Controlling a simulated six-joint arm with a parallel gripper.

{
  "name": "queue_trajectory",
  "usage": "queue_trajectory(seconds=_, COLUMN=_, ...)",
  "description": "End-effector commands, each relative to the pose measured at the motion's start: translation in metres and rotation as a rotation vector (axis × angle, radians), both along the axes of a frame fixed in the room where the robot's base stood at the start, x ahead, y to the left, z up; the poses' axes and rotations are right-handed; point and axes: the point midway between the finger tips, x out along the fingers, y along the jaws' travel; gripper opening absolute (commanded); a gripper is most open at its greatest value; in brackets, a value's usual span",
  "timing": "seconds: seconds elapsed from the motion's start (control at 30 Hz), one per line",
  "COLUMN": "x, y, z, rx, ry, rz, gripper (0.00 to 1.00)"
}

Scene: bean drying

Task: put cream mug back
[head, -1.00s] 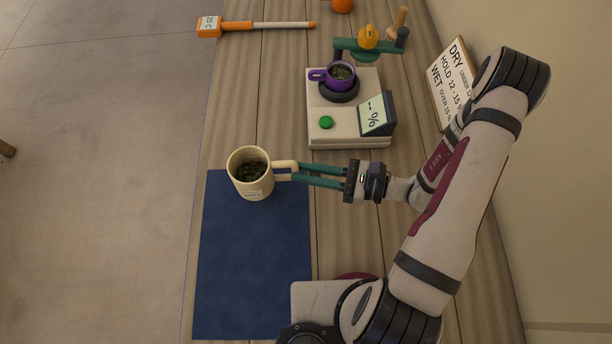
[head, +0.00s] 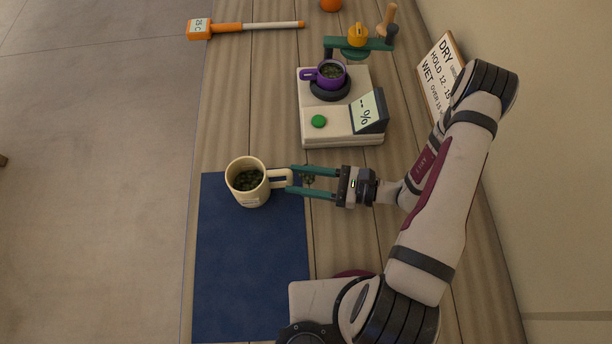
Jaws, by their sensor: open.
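The cream mug (head: 250,194) stands upright at the far edge of the dark blue mat (head: 250,270), with dark green beans inside. Its handle (head: 280,178) points right, toward my gripper. My gripper (head: 290,179) is open, with its two green fingers apart and their tips on either side of the handle's outer end. I cannot tell whether either finger touches the handle.
A moisture meter (head: 318,137) with a purple mug (head: 328,75) on it stands beyond my gripper. An orange-headed tool (head: 200,29) lies far left. The mat's near part is clear.

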Motion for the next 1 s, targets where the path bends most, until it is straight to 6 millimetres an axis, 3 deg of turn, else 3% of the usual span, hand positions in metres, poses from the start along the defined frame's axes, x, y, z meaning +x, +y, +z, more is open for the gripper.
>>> queue_trajectory(seconds=0.17, x=0.000, y=0.000, z=0.003, rx=0.000, ry=-0.001, rz=0.000, gripper=0.48)
queue_trajectory(seconds=0.23, x=-0.001, y=-0.009, z=0.004, rx=0.000, ry=-0.001, rz=-0.004, gripper=0.48)
queue_trajectory(seconds=0.6, x=-0.026, y=-0.099, z=0.013, rx=-0.001, ry=-0.002, rz=-0.004, gripper=0.48)
queue_trajectory(seconds=0.77, x=-0.031, y=-0.114, z=0.017, rx=-0.012, ry=-0.005, rz=0.014, gripper=0.48)
queue_trajectory(seconds=0.87, x=-0.033, y=-0.107, z=0.042, rx=-0.096, ry=-0.031, rz=0.137, gripper=0.48)
queue_trajectory(seconds=1.0, x=-0.052, y=-0.079, z=0.102, rx=-0.362, ry=-0.119, rz=0.471, gripper=0.48)
